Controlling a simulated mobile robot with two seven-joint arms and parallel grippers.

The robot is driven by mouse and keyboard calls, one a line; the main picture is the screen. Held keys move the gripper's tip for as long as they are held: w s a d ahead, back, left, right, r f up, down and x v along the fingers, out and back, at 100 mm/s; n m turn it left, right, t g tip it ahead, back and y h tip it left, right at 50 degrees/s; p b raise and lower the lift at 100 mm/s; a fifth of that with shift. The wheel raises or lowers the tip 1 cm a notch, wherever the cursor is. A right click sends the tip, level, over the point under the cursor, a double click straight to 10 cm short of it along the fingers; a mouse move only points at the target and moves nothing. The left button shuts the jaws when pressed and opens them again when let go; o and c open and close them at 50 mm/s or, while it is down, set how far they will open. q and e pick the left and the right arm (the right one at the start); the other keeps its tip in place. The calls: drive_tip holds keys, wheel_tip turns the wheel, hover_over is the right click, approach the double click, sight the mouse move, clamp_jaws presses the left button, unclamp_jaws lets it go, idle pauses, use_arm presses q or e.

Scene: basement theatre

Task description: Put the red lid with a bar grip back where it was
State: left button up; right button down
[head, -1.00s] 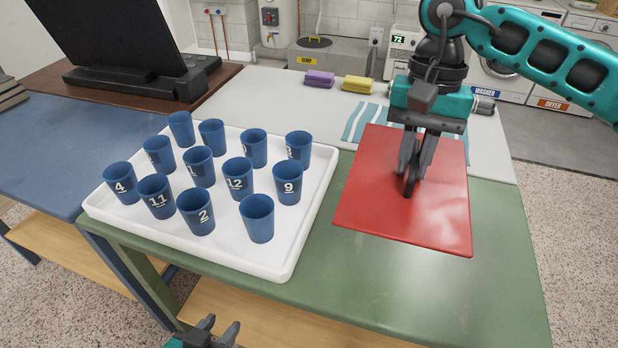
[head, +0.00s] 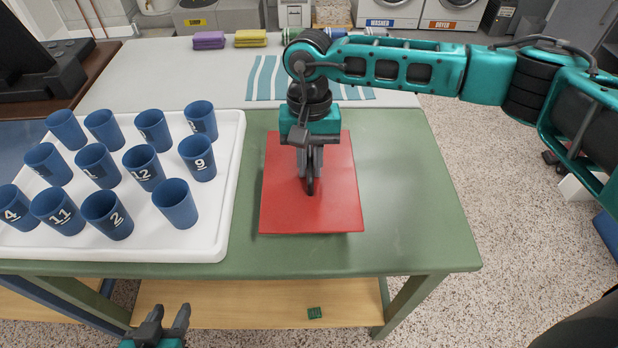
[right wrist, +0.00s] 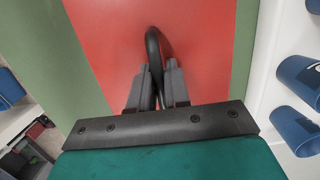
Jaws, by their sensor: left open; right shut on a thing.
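The red lid (head: 335,205) is a flat square plate over the green table, right of the white tray. In the right wrist view the red lid (right wrist: 110,40) fills the middle, with its dark bar grip (right wrist: 153,45) standing up from it. My right gripper (head: 310,190) is above the lid's middle, shut on the bar grip; its fingers also show in the right wrist view (right wrist: 158,88). I cannot tell whether the lid touches the table or hangs just above it. My left gripper (head: 162,325) is open and empty, low in front of the table.
A white tray (head: 235,150) with several numbered blue cups stands left of the lid. The green table (head: 420,200) is clear on the right.

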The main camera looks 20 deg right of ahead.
drive_tip(key=shift+f, duration=2.7)
drive_tip(key=shift+f, duration=0.2)
drive_tip(key=c, duration=1.1)
unclamp_jaws()
drive_tip(key=shift+r, duration=0.1)
